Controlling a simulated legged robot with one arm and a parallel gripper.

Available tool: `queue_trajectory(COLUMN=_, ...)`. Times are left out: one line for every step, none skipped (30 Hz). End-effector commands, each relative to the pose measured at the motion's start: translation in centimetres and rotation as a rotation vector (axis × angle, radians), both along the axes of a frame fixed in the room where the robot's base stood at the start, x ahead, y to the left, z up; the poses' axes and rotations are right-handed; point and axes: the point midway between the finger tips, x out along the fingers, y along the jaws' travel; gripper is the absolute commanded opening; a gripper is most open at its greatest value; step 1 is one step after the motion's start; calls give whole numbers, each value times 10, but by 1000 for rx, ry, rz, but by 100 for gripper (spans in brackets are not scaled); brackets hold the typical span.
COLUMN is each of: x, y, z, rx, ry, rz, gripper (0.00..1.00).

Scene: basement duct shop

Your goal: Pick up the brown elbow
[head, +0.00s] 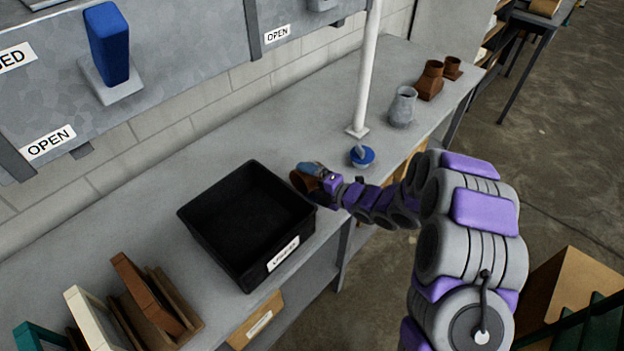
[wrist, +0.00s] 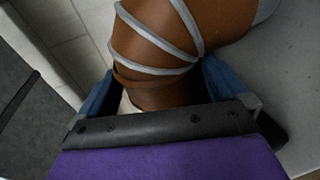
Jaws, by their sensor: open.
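A brown elbow (head: 302,182) is on the grey bench, just right of the black bin, mostly hidden behind my gripper (head: 316,174) in the head view. In the wrist view the brown elbow (wrist: 150,75) fills the upper middle and is ringed by pale grey bands. My gripper (wrist: 155,92) is open, with one blue finger on each side of the elbow's near end. I cannot tell whether either finger touches it.
The black bin (head: 283,258) with a white label stands close left of my gripper. A blue-and-grey piece (head: 362,156) sits at the foot of a white post (head: 364,80). Grey (head: 402,106) and brown fittings (head: 430,82) stand farther right. Framed panels (head: 148,300) stand at lower left.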

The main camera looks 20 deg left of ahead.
Motion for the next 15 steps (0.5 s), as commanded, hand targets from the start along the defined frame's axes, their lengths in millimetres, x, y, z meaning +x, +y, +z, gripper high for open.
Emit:
queue_trajectory(x=1, y=7, z=-2, rx=2, ry=-1, rz=3, gripper=100)
queue_trajectory(x=2, y=10, z=-2, rx=3, ry=-1, rz=2, gripper=100)
queue_trajectory(x=3, y=15, z=-3, rx=5, ry=-2, rz=2, gripper=100)
queue_trajectory(x=4, y=18, z=-4, rx=5, ry=-2, rz=2, gripper=100)
queue_trajectory(x=4, y=22, z=-5, rx=5, ry=-3, rz=3, gripper=100)
queue_trajectory(x=6, y=25, z=-6, rx=3, ry=-3, rz=2, gripper=100)
queue_trajectory(x=7, y=27, z=-6, rx=4, ry=-2, rz=2, gripper=100)
queue_trajectory(x=7, y=30, z=-7, rx=3, ry=-1, rz=2, gripper=100)
queue_trajectory(x=8, y=32, z=-8, rx=3, ry=-1, rz=1, gripper=100)
queue_trajectory(x=8, y=33, z=-8, rx=2, ry=-1, rz=0, gripper=100)
queue_trajectory(x=9, y=34, z=-8, rx=2, ry=-1, rz=0, gripper=100)
queue_trajectory(x=9, y=35, z=-9, rx=1, ry=0, rz=0, gripper=100)
queue_trajectory(x=9, y=35, z=-8, rx=1, ry=0, rz=0, gripper=100)
queue_trajectory(x=9, y=35, z=-8, rx=1, ry=0, rz=0, gripper=100)
queue_trajectory(x=9, y=35, z=-8, rx=1, ry=-1, rz=-1, gripper=100)
